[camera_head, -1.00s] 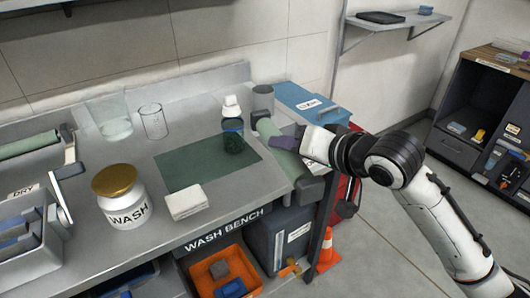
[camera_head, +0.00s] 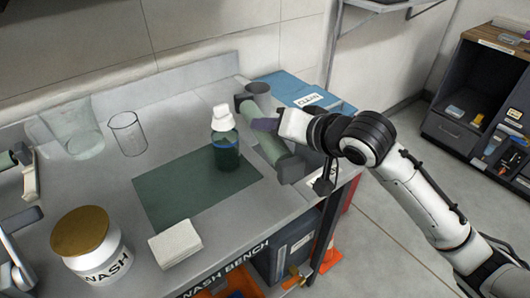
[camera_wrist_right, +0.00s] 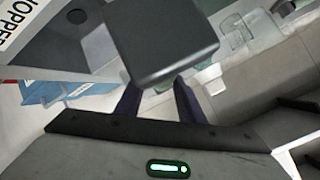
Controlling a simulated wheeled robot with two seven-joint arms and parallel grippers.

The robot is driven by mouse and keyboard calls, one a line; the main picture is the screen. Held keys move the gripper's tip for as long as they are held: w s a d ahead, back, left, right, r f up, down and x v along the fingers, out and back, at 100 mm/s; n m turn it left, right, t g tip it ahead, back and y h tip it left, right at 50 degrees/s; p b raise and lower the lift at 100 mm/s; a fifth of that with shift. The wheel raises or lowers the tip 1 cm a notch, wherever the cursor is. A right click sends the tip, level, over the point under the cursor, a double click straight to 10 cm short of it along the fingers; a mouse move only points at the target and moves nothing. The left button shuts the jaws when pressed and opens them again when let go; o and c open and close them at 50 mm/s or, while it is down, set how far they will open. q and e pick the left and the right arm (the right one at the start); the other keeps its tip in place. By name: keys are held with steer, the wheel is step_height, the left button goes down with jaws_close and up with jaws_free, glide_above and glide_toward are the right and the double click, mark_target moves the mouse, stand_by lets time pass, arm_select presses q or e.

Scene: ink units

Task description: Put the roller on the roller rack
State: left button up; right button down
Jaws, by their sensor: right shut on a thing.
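The roller (camera_head: 267,143) is a green cylinder with dark grey end blocks at the right end of the bench. My right gripper (camera_head: 266,125) reaches in from the right and is shut on the roller near its middle. I cannot tell whether the roller touches the bench top. In the right wrist view a dark grey end block of the roller (camera_wrist_right: 165,42) looms large over my gripper fingers (camera_wrist_right: 158,102) and hides part of the grip. At the left edge a light bracket (camera_head: 30,182) stands beside another green cylinder (camera_head: 6,161), cut off by the frame. My left gripper is not in view.
A white-capped bottle (camera_head: 225,150) stands on a dark green mat (camera_head: 170,190), left of the roller. Two glass beakers, a gold-lidded WASH jar (camera_head: 85,250) and a white block (camera_head: 175,243) occupy the bench.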

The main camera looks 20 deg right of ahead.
steer(key=f, duration=0.3)
steer(key=shift+s, duration=0.25)
step_height(320, 180, down, 4)
steer(key=shift+f+b, duration=0.15)
steer(key=shift+b, duration=0.35)
steer(key=c, duration=1.2)
jaws_free()
steer(key=shift+o, duration=0.2)
